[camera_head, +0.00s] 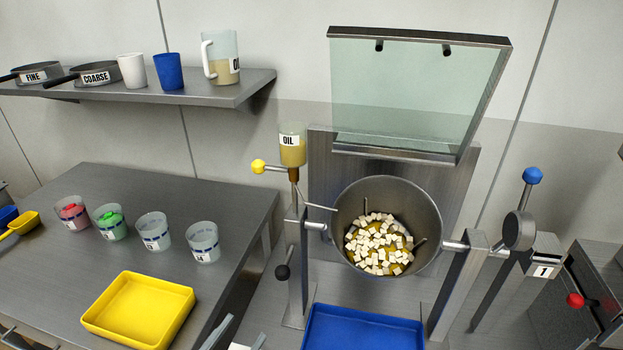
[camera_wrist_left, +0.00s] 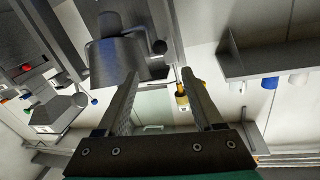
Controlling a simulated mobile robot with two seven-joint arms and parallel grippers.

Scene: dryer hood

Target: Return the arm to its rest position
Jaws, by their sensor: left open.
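My left gripper (camera_head: 238,337) shows only as fingertips at the bottom edge of the head view, between the yellow tray and the blue tray. In the left wrist view its two fingers (camera_wrist_left: 160,74) are spread apart with nothing between them. Most of the left arm is out of the frame. My right gripper is in neither view.
A steel pot (camera_head: 432,215) holds white cubes over yellow contents, under a raised glass hood (camera_head: 415,90). A blue tray (camera_head: 362,330) lies below it. The yellow tray (camera_head: 140,310) and several cups (camera_head: 203,243) stand on the left table. An oil dispenser (camera_head: 292,150) is beside the pot.

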